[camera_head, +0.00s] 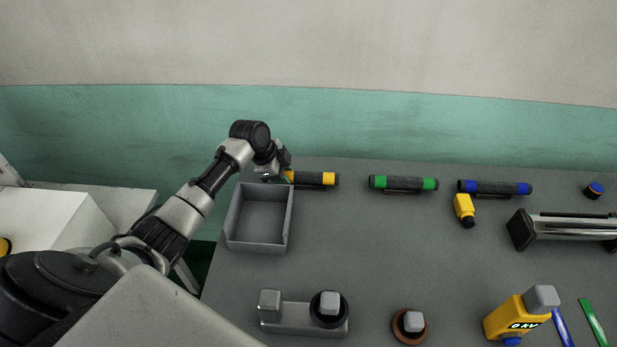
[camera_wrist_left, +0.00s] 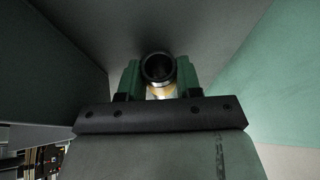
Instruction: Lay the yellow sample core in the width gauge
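The yellow sample core (camera_head: 318,179), a dark cylinder with yellow ends, lies at the back of the grey table. My left gripper (camera_head: 282,174) is at its left end. In the left wrist view, the core's dark round end (camera_wrist_left: 158,67) sits between the green fingers of the gripper (camera_wrist_left: 158,80), which look shut on it; some yellow shows beneath. Whether the core is clear of the table cannot be told. A silver device with black ends (camera_head: 567,226) at the right may be the width gauge; its right part is cut off. My right gripper is not in view.
A grey open tray (camera_head: 232,235) stands just in front of the left arm. Green (camera_head: 403,183) and blue (camera_head: 495,187) banded cylinders lie right of the core. The table's middle is clear.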

